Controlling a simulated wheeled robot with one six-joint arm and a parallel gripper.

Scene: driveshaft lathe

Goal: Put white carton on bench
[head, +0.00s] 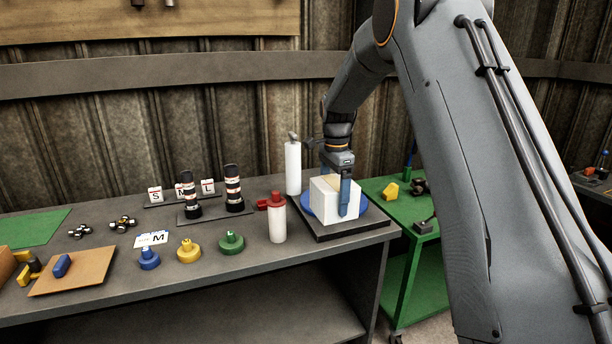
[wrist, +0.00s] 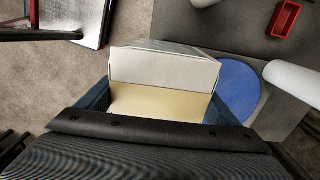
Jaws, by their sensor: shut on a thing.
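The white carton (head: 325,197) is at the right end of the grey bench (head: 110,268), over a blue round plate (head: 364,209) on a dark square base. In the wrist view the carton (wrist: 165,68) fills the space between my fingers. My gripper (head: 343,192) points down and is shut on the carton, with a blue finger across its near side. The blue plate (wrist: 240,82) shows to the right of the carton in the wrist view. I cannot tell whether the carton touches the plate.
A red-capped white bottle (head: 277,220) and a white spray bottle (head: 293,165) stand close left of the carton. A small red bin (wrist: 285,18) is nearby. A green cart (head: 405,255) stands right of the bench. Coloured knobs and a brown board (head: 85,280) occupy the left; the front strip is clear.

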